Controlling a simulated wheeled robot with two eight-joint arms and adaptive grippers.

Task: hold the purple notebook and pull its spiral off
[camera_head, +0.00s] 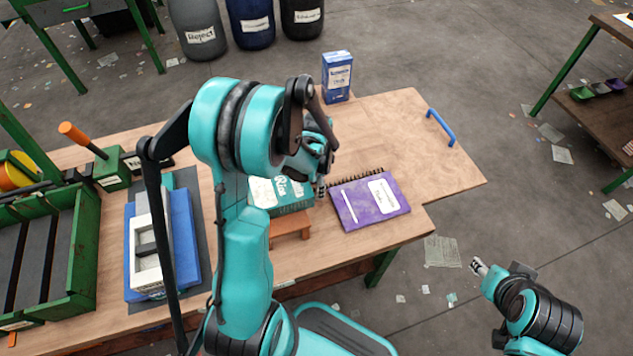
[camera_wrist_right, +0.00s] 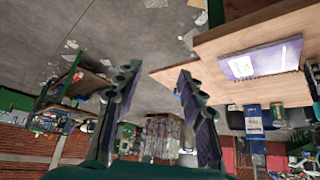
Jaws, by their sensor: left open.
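The purple notebook (camera_head: 372,202) lies flat on the wooden table, with a white label and a pale strip on its cover. Its dark spiral (camera_head: 355,178) runs along the far edge. The notebook also shows at the upper right of the right wrist view (camera_wrist_right: 240,66). My left gripper (camera_head: 321,189) is open just left of the notebook, near the spiral's left end, partly hidden by its own arm. My right gripper (camera_head: 478,266) is off the table's right front side, away from the notebook. Its fingers stand apart and empty in the right wrist view (camera_wrist_right: 156,75).
A blue carton (camera_head: 337,77) stands at the back edge. A blue handle (camera_head: 440,127) is at the right. The table right of the notebook is clear.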

